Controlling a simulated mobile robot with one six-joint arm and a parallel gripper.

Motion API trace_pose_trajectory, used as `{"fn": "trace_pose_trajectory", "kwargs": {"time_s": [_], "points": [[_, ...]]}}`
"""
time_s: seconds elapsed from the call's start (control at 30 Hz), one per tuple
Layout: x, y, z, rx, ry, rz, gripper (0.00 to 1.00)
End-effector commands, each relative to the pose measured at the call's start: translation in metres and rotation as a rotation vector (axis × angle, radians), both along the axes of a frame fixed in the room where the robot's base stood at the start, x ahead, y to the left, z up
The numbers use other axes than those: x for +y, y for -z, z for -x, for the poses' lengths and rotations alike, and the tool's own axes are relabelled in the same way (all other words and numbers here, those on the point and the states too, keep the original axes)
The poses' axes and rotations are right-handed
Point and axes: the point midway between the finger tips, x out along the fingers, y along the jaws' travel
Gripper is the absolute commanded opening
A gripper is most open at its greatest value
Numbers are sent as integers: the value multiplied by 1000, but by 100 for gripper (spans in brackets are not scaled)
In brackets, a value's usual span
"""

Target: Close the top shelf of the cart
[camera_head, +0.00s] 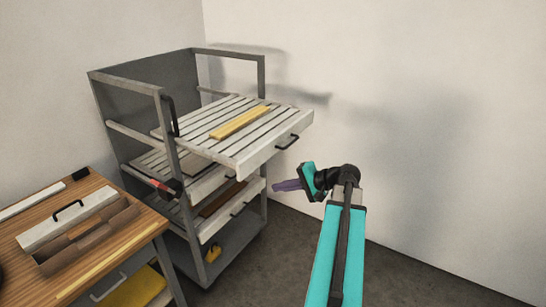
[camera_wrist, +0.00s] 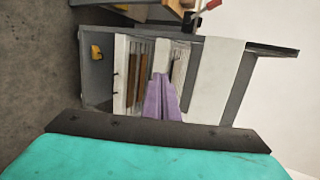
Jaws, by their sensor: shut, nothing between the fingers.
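The cart (camera_head: 162,93) is a grey metal frame with several slatted light shelves. Its top shelf (camera_head: 244,163) is pulled out toward the right, with a dark handle (camera_head: 287,142) on its front and a yellow strip (camera_head: 240,122) lying on the slats. My gripper (camera_head: 276,186) has purple fingers and is shut and empty. It is in front of the cart, lower than the top shelf's front and apart from its handle in the head view. In the wrist view my gripper (camera_wrist: 162,82) points at the cart's shelf side.
Lower shelves (camera_head: 232,208) sit under the top one, the lower one with brown boards. A wooden table (camera_head: 130,240) with a toolbox (camera_head: 75,222) stands at the left. A white wall (camera_head: 420,110) rises behind; open floor (camera_head: 400,265) lies at the right.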

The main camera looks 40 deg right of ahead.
Motion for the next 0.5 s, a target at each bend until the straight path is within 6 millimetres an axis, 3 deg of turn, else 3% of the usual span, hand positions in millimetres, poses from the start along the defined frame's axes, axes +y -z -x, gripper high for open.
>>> {"fn": "trace_pose_trajectory", "kwargs": {"time_s": [0.03,0.2,0.33,0.5], "points": [[-17,-20,9,-34,29,3,0],[-52,-73,34,-124,91,6,0],[-65,-97,47,-165,115,10,0],[-69,-105,52,-180,124,10,0]]}}
